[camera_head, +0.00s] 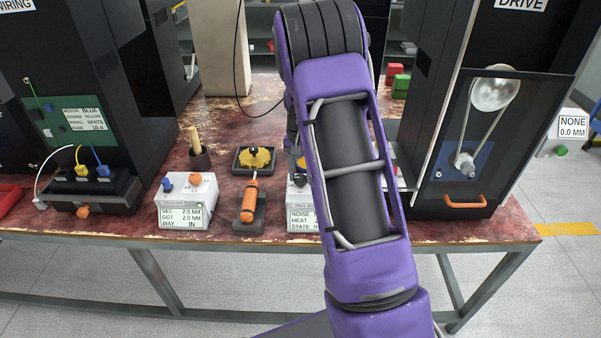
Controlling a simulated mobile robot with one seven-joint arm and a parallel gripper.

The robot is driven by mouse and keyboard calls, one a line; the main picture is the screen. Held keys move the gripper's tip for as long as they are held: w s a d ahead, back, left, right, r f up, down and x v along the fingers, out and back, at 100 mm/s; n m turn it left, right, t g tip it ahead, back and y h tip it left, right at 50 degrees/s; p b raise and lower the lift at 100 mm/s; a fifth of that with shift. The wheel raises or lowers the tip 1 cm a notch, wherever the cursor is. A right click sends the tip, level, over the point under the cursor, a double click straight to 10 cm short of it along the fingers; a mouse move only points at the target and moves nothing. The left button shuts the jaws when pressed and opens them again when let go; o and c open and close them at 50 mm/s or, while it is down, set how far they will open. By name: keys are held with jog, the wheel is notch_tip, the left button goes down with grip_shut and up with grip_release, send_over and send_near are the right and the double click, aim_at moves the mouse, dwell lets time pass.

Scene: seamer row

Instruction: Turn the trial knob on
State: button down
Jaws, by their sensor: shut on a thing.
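The white trial box (301,219) stands near the front of the table, partly behind my purple arm. Its display shows the words NOISE, HEAT and STATE, with the values cut off. A small dark blue part (300,180) shows on top of it at the arm's left edge. I cannot tell whether this is the trial knob, or how the knob is turned. My arm fills the middle of the view and bends down behind itself at the top. My gripper is hidden behind the arm, around the trial box.
An orange-handled screwdriver (248,201) and a yellow knobbed part in a dark tray (237,170) lie left of the box. A white torque box (184,207) stands further left. The drive cabinet (470,120) is at the right, with an orange handle (464,201).

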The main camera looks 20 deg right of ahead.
aim_at(301, 178)
dwell(0.4)
jog(key=shift+c, duration=2.1)
grip_release()
notch_tip(301, 178, up, 18)
jog(key=p, duration=0.2)
jog(key=shift+f, duration=0.25)
